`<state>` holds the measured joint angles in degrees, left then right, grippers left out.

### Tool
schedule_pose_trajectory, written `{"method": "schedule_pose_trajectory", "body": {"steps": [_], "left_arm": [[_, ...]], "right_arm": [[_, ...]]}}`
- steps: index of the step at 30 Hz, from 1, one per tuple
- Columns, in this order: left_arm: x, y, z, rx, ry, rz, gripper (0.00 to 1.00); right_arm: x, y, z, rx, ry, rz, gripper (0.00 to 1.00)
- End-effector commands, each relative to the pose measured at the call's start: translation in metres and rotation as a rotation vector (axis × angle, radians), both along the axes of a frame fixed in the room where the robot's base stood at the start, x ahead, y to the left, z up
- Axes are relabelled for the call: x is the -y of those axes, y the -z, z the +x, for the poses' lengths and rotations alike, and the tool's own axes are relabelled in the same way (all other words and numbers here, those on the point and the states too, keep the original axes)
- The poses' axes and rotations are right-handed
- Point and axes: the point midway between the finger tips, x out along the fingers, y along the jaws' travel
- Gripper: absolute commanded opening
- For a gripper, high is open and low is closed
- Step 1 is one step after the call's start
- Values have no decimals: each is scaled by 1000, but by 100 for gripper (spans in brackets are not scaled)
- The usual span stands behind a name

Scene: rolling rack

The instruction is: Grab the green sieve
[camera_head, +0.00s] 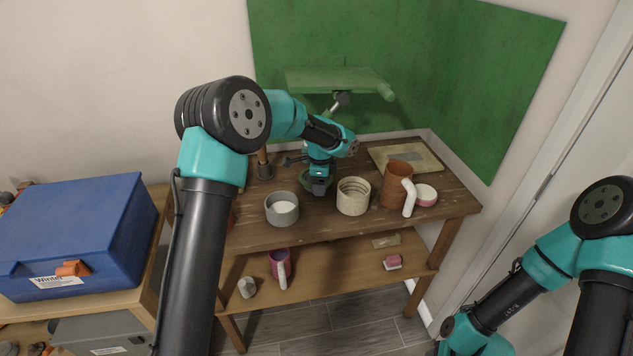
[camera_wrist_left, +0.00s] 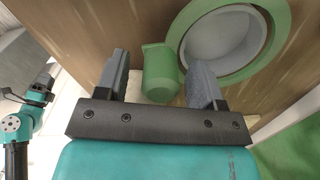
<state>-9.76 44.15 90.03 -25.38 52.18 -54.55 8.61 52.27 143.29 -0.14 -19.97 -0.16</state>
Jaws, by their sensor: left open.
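The green sieve (camera_wrist_left: 277,35) shows in the left wrist view as a green ring around a white bowl, with a stubby green handle to its left. In the head view only a bit of green shows beside my left gripper, which hides most of it. My left gripper (camera_head: 318,188) is open, pointing down over the back of the wooden table. In the left wrist view the handle lies between the two fingers of the gripper (camera_wrist_left: 159,80), with a gap on each side. Whether the fingers are low enough to surround it I cannot tell. My right gripper is outside the views.
A wooden-handled tool (camera_head: 264,165) is left of the gripper. A green board (camera_head: 440,70) hangs behind.

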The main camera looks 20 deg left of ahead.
Motion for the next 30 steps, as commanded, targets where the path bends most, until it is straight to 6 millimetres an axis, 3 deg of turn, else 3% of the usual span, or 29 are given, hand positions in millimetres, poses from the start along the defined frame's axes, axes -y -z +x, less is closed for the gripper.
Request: {"method": "schedule_pose_trajectory", "body": {"steps": [3, 22, 30], "left_arm": [[0, 0, 0, 0, 0, 0, 61], [0, 0, 0, 0, 0, 0, 1], [0, -2, 0, 1, 0, 0, 1]], "right_arm": [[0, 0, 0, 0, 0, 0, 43], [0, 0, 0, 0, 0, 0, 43], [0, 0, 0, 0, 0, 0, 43]]}}
